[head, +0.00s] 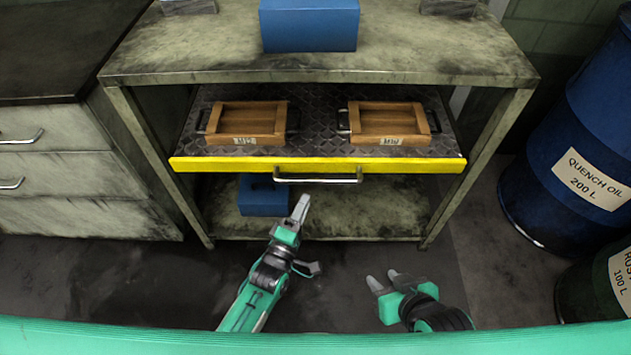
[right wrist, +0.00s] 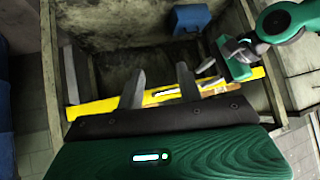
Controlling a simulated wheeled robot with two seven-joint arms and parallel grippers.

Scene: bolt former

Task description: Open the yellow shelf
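The yellow shelf (head: 400,166) is a dark, patterned sliding board with a yellow front edge and a metal bar handle (head: 318,180). Its yellow edge also shows in the right wrist view (right wrist: 95,108). My left gripper (head: 301,205) is just below the handle in the head view; its fingers overlap, so its opening is unclear. I cannot tell if it touches the handle. My right gripper (head: 383,280) is open and empty, lower and to the right, apart from the shelf. Its two spread fingers show in the right wrist view (right wrist: 159,88).
Two wooden trays (head: 246,141) (head: 390,141) stand on the shelf board. A blue box (head: 262,198) is underneath and another (head: 310,25) is on the worktop. A drawer cabinet (head: 80,180) stands left, blue drum (head: 560,150) right. Floor in front is clear.

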